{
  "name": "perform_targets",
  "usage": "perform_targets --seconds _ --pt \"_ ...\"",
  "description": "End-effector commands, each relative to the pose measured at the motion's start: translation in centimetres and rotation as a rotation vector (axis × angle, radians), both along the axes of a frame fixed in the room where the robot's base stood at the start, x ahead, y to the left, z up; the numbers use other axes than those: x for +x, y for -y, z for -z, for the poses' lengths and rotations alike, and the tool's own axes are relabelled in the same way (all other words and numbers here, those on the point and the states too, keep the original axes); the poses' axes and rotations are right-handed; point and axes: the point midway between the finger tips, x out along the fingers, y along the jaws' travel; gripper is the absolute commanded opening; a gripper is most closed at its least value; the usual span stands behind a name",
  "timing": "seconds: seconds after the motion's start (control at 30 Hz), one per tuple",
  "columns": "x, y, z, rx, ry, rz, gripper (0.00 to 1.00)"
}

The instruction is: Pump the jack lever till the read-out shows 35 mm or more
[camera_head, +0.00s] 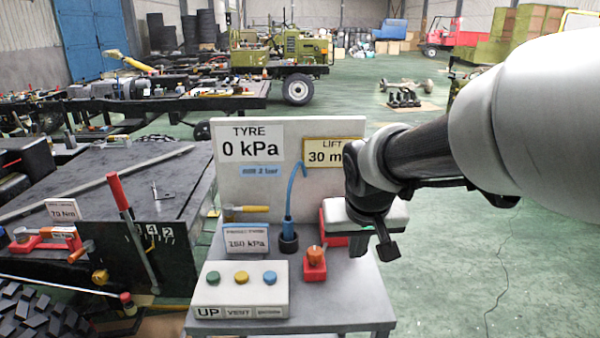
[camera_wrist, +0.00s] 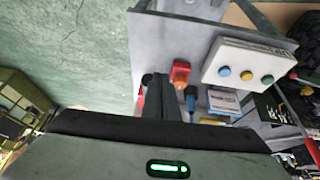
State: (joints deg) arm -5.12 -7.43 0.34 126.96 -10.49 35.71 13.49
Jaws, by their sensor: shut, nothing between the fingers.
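The lift read-out (camera_head: 333,152) is a yellow-edged sign on the upright panel. It shows "30 m", and my arm hides the rest. A small red jack-like body with an orange top (camera_head: 315,262) stands on the grey stand; it also shows in the wrist view (camera_wrist: 181,72). A larger red body (camera_head: 333,238) with a pale top is partly hidden behind my gripper. I cannot clearly make out the jack lever. My gripper (camera_head: 386,250) is shut and empty, pointing down at the stand's right side. Its dark fingers (camera_wrist: 157,100) show in the wrist view.
A box with green, yellow and blue buttons (camera_head: 240,300) sits at the stand's front left. A blue hose (camera_head: 290,205) rises behind it. The tyre sign (camera_head: 250,145) reads 0 kPa. A red-handled bar (camera_head: 130,225) leans by the dark bench at left. Open floor (camera_head: 500,270) lies right.

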Motion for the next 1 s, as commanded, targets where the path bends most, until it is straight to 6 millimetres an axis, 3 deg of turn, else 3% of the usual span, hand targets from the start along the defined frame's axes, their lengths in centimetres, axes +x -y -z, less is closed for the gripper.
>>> perform_targets --seconds 0.67,0.77,0.83,1.0 --pt "-0.2 0.1 -0.2 0.0 0.002 0.001 0.0" --pt "-1.5 0.4 -1.1 0.005 0.008 0.003 0.0" --pt "-3.5 0.8 -2.2 0.009 0.017 0.005 0.0" --pt "-10.2 1.5 -4.3 0.031 0.034 -0.002 0.0"
